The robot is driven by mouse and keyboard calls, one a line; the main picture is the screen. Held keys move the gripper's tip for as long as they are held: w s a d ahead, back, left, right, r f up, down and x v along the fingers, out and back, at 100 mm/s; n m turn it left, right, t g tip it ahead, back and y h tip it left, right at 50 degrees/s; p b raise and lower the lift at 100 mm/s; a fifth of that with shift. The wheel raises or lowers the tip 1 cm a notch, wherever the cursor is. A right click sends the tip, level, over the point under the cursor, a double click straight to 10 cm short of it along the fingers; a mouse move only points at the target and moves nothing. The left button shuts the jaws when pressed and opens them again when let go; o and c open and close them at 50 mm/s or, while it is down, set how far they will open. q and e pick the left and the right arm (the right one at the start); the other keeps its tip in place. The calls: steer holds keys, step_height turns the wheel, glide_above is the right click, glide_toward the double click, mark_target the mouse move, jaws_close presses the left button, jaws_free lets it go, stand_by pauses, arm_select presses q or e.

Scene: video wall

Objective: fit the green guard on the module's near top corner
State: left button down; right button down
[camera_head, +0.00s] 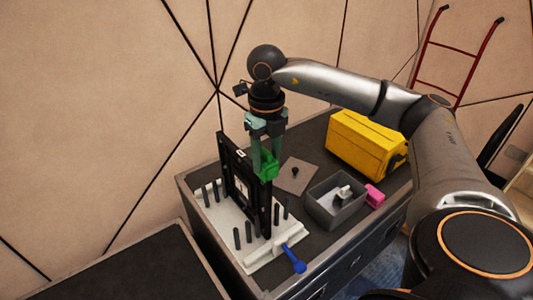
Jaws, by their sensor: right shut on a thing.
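The black module (237,180) stands upright in a white rack (223,222) with several dark pegs, on the dark worktop. The green guard (267,165) is between the fingers of my right gripper (266,162), which points down and is shut on it. The guard is at the right-hand upper part of the module, close to its edge. I cannot tell whether it touches the module or is seated on the corner. My left gripper is not in view.
A blue-handled tool (293,258) lies at the rack's front. A grey bin (334,207) with small parts, a pink block (374,195), a flat plate with a knob (296,176) and a yellow case (364,143) stand to the right. The wall is close behind.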

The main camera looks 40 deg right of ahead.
mark_target(267, 151)
steer(key=shift+f, duration=0.1)
steer(key=shift+f+b, duration=1.4)
steer(key=shift+f, duration=0.35)
steer(key=shift+f+b, duration=0.35)
steer(key=shift+f, duration=0.15)
jaws_free()
stand_by(0.5)
steer(key=shift+r, duration=0.15)
step_height(267, 151, up, 8)
steer(key=p, duration=0.6)
steer(key=shift+p, duration=0.3)
